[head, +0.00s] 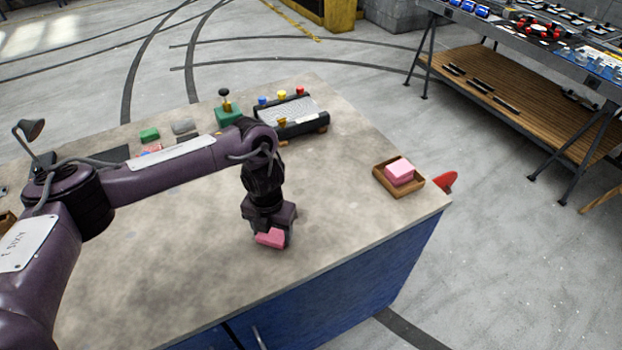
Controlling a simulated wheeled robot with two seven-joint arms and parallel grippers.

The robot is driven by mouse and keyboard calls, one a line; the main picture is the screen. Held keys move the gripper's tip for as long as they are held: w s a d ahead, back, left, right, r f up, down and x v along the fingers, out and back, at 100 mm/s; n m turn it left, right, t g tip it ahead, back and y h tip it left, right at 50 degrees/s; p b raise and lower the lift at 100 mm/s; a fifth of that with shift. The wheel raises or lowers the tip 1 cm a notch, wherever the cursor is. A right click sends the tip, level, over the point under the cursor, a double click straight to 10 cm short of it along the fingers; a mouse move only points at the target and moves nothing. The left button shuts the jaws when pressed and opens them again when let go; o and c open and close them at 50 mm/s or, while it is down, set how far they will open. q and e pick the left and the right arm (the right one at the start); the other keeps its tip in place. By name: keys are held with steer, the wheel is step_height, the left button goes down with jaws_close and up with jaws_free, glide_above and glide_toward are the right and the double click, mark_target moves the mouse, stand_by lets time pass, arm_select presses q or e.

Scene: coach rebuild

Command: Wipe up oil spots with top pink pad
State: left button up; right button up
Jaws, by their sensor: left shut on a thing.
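A pink pad (270,238) is in my left gripper (270,232), which is shut on it. The pad is at or just above the table top (340,205), near the front edge; I cannot tell if it touches. More pink pads (400,170) lie in a small brown wooden tray (384,188) at the table's right corner. No oil spot can be made out clearly; the gripper and pad hide the table under them. My right gripper is not in view.
A black-framed panel with coloured knobs (290,112), a green box with a black knob (228,113), a green block (149,135) and a grey block (182,127) stand along the back. A red object (446,181) sticks out past the right edge. The table between gripper and tray is clear.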

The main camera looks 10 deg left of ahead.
mark_target(276, 232)
arm_select(q)
step_height(276, 232, up, 2)
steer(key=shift+r+p, duration=0.25)
steer(key=shift+p, duration=0.05)
steer(key=shift+w+d+r+p, duration=0.15)
steer(key=shift+d+r+p, duration=0.05)
steer(key=shift+r+p, duration=0.35)
steer(key=shift+w+d+r+p, duration=0.1)
steer(key=shift+d+r+p, duration=0.05)
steer(key=shift+r+p, duration=0.4)
steer(key=shift+a+r+p, duration=0.1)
steer(key=shift+r+p, duration=0.65)
steer(key=shift+r, duration=0.05)
steer(key=shift+s+r+p, duration=0.1)
steer(key=shift+r+p, duration=0.7)
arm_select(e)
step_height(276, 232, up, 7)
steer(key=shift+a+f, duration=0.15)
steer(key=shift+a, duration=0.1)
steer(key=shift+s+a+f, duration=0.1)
